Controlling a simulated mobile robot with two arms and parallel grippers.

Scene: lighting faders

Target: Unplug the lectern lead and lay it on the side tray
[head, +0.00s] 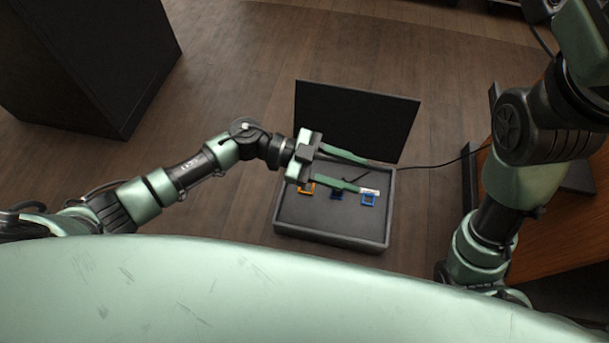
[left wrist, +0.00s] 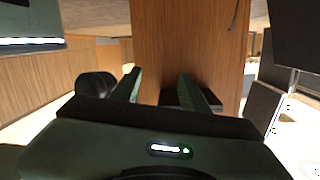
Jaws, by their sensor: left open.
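A thin black lead (head: 440,163) runs from the wooden lectern (head: 560,225) on the right to the open dark case in the head view. Its end near my left gripper is partly hidden, and I cannot tell what it is plugged into. My left gripper (head: 363,176) is open over the case, with its fingers pointing right. In the left wrist view, the open fingers (left wrist: 162,88) have nothing visible between them, and a wooden panel (left wrist: 187,40) stands beyond. A dark cable (left wrist: 234,14) hangs at that panel's upper right. No separate side tray can be made out for certain.
The grey-rimmed case (head: 330,236) has a raised black lid (head: 355,120) behind the gripper. Blue square pieces (head: 369,200), an orange one (head: 306,188) and a white label (head: 371,192) lie in it. A large black box (head: 85,70) stands upper left. Wooden floor is clear between.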

